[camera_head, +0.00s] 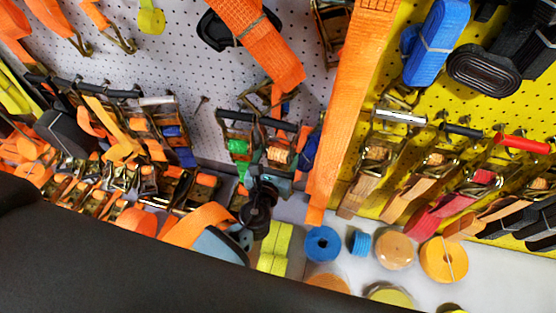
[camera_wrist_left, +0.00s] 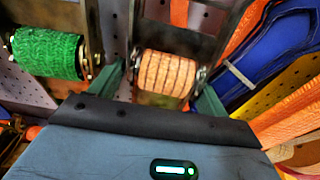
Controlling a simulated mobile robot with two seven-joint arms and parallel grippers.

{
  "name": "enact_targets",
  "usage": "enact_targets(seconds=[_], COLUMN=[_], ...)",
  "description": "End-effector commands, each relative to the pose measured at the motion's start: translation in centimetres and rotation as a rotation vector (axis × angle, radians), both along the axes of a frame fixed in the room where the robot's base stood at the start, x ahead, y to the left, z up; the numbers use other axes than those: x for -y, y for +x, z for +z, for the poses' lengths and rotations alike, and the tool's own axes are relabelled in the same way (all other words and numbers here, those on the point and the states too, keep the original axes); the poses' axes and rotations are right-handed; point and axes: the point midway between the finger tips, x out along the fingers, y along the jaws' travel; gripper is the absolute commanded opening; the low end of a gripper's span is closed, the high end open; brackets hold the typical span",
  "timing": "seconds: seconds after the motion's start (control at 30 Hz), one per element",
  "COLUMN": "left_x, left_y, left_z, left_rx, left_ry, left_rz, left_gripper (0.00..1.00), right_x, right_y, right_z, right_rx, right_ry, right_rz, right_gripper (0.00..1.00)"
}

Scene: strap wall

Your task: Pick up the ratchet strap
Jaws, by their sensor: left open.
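A ratchet strap with an orange-and-white webbing spool (camera_head: 279,153) hangs on the perforated wall in the middle of the head view. In the left wrist view its spool (camera_wrist_left: 166,75) and metal frame lie straight ahead. My left gripper (camera_head: 258,198) is just below it in the head view. In the left wrist view the left gripper (camera_wrist_left: 163,88) is open, with one greenish finger on each side of the orange spool. I cannot tell whether the fingers touch the ratchet. My right gripper is not in view.
A ratchet with a green spool (camera_wrist_left: 47,53) hangs close on the left. Blue webbing (camera_wrist_left: 275,55) is close on the right. A long orange strap (camera_head: 345,110) hangs to the right of the ratchet. Several webbing rolls, one blue (camera_head: 322,244), sit below.

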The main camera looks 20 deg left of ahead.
Motion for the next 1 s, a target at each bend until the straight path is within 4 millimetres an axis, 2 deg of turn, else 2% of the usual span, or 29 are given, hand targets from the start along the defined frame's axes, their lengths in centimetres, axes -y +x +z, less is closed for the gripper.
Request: enact_targets(seconds=[0.1, 0.37, 0.83, 0.87, 1.0], left_x=[0.01, 0.01, -0.01, -0.01, 0.03], left_y=[0.85, 0.97, 0.94, 0.95, 1.09], left_z=[-0.24, -0.22, -0.21, -0.21, 0.11], left_rx=[-0.001, -0.001, -0.001, -0.001, 0.006], left_ry=[0.001, 0.0, 0.0, 0.0, -0.001], left_rz=[-0.001, -0.001, 0.0, 0.0, -0.001], left_gripper=[0.76, 0.75, 0.14, 0.1, 0.1], right_x=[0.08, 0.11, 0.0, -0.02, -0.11], right_y=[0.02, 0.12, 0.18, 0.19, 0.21], right_z=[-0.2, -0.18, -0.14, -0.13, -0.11], right_rx=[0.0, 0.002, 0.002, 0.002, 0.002], right_ry=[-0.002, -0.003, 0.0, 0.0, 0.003], right_rz=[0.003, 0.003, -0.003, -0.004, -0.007], right_gripper=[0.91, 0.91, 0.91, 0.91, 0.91])
